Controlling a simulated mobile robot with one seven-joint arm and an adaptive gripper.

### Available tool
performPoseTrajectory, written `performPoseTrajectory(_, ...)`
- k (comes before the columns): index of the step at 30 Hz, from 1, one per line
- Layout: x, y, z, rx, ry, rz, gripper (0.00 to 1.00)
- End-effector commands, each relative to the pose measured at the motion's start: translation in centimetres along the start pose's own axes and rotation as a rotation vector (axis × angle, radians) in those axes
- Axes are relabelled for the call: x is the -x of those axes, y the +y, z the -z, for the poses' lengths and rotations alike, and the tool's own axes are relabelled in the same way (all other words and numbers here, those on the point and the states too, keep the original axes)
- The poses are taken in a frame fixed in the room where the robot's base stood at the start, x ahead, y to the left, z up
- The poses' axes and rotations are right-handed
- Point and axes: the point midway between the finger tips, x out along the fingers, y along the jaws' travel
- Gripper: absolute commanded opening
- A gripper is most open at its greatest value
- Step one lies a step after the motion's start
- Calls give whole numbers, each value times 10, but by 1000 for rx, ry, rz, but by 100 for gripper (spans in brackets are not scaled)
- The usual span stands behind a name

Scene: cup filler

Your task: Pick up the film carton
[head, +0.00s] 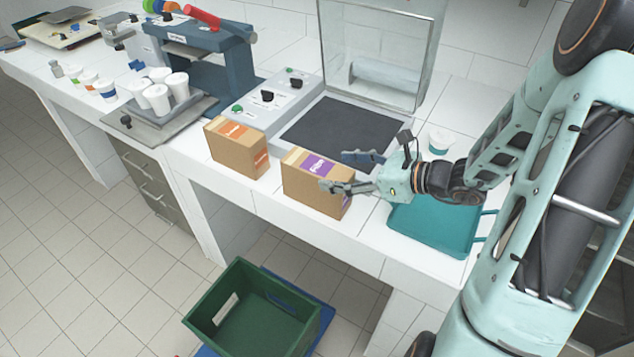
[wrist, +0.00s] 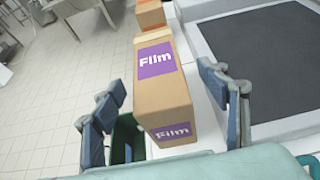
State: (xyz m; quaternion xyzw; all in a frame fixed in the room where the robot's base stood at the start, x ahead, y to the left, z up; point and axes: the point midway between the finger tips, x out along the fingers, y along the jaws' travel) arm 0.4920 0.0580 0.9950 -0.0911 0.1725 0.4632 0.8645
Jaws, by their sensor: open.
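The film carton (head: 313,188) is a brown cardboard box with a purple label, standing upright near the front edge of the white counter. In the wrist view the carton (wrist: 162,98) shows "Film" labels on its top and near side. My gripper (head: 345,170) is open at the carton's right end. In the wrist view its two fingers (wrist: 165,90) are spread, one to each side of the carton, with gaps visible between them and the box. The carton's far end is out of my gripper's reach in that view.
A similar carton with an orange label (head: 237,148) stands to the left. Behind is a machine with a dark plate (head: 340,132) and raised clear lid. A teal tray (head: 432,228) lies right. A green crate (head: 253,312) is on the floor below the counter edge.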

Motion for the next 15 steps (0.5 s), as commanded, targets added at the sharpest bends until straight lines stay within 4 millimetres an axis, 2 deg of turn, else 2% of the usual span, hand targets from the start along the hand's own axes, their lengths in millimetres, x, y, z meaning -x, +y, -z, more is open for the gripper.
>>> performPoseTrajectory(7, -21, 2, -1, 1, 0, -2, 68)
performPoseTrajectory(15, -60, 4, 0, 1, 1, -3, 68)
